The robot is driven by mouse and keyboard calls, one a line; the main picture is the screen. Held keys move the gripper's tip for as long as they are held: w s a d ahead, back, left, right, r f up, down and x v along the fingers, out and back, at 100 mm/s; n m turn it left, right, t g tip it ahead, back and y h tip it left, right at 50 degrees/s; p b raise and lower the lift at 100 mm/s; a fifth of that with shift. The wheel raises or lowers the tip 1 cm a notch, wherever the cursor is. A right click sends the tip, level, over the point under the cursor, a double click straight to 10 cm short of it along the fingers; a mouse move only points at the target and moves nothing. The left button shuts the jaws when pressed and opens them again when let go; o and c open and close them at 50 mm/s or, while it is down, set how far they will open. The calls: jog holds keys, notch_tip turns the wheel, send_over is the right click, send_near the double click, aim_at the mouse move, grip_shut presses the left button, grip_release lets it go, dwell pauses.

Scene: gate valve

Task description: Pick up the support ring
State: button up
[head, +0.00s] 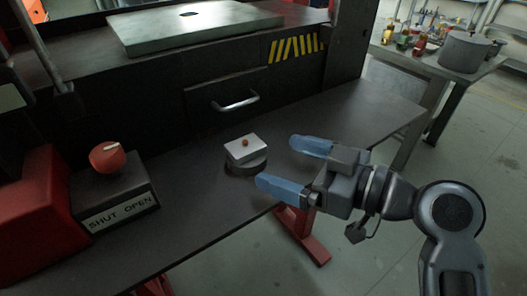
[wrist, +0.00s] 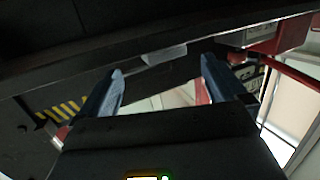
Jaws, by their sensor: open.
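A dark round ring-like base (head: 246,168), which looks like the support ring, sits on the dark bench in the head view. A pale square block (head: 243,151) with a small orange knob (head: 245,142) rests on top of it and hides its upper face and any hole. My gripper (head: 277,163) is open and empty, just right of the ring, its blue fingers pointing left toward it. The fingers look apart from the ring. In the wrist view my gripper (wrist: 162,68) shows both fingers spread, with a pale grey shape (wrist: 165,54) beyond them that I cannot identify surely.
A box with a red knob (head: 107,155), labelled "SHUT OPEN", stands left on the bench (head: 195,225). A drawer handle (head: 236,103) juts out behind the ring. A side table at back right holds a grey pot (head: 466,52) and bottles. The bench right of the ring is clear.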

aim_at(257, 156)
jog(key=shift+f+p+x, duration=0.15)
jog(key=shift+p+x, duration=0.2)
jog(key=shift+x, duration=1.15)
jog(key=shift+f+p+x, duration=0.15)
jog(key=shift+p+x, duration=0.2)
jog(key=shift+x, duration=1.15)
jog(key=shift+s, duration=0.15)
jog(key=shift+r, duration=0.1)
grip_shut()
